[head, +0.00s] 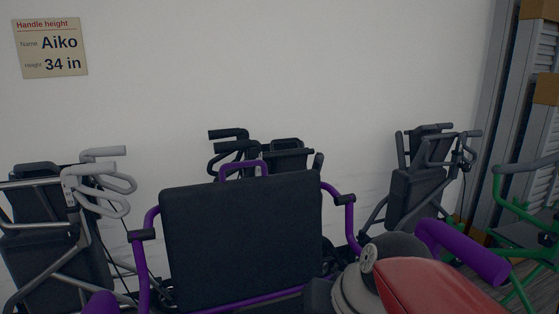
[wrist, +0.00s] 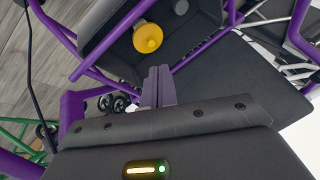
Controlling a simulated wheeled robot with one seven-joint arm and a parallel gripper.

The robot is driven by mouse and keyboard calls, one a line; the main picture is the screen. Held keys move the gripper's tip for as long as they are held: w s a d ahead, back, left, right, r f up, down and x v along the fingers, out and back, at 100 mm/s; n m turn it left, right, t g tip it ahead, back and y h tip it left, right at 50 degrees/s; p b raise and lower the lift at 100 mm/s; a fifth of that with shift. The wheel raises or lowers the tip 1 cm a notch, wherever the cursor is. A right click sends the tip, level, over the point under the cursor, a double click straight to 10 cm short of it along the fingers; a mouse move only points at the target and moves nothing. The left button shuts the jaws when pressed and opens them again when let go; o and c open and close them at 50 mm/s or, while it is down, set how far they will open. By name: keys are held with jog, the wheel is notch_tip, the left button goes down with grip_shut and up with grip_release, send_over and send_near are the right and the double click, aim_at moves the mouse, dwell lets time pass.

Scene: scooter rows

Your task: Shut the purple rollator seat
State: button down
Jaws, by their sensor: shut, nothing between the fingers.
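The purple rollator (head: 142,270) stands right in front of me, with one purple push handle (head: 465,252) at the lower right. Its dark flat seat panel (head: 240,240) stands steeply raised, with a purple loop (head: 243,168) at its top edge. In the wrist view, my gripper (wrist: 158,72) has its two fingers together and empty, among the purple frame tubes. A dark panel (wrist: 235,85) lies just to the right of the fingers; I cannot tell if they touch. My gripper is hidden in the head view.
My red arm covers the lower right of the head view. Folded dark walkers (head: 50,250) (head: 425,185) stand left and right, and a green one (head: 520,225) at far right. A yellow round piece (wrist: 147,37) shows near the fingers. A height sign (head: 50,48) hangs on the wall.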

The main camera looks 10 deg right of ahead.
jog(key=w+a+r+m+y, duration=0.25)
jog(key=w+r+y, duration=0.35)
jog(key=w, duration=0.6)
jog(key=m+t+y, duration=0.4)
jog(key=t, duration=0.1)
send_near(275, 174)
notch_tip(275, 174, up, 2)
jog(key=x, duration=0.3)
jog(key=p+x, duration=0.1)
jog(key=x, duration=0.6)
jog(key=shift+r, duration=0.35)
jog(key=shift+s, duration=0.15)
jog(key=shift+n+t+y, duration=0.4)
jog(key=shift+n, duration=0.05)
jog(key=s+b, duration=0.2)
jog(key=s+d+b, duration=0.1)
jog(key=s+b, duration=0.4)
jog(key=shift+s+d, duration=0.25)
jog(key=shift+s+r+b, duration=0.4)
jog(key=shift+s+b, duration=0.1)
jog(key=shift+b, duration=0.1)
jog(key=shift+r, duration=0.15)
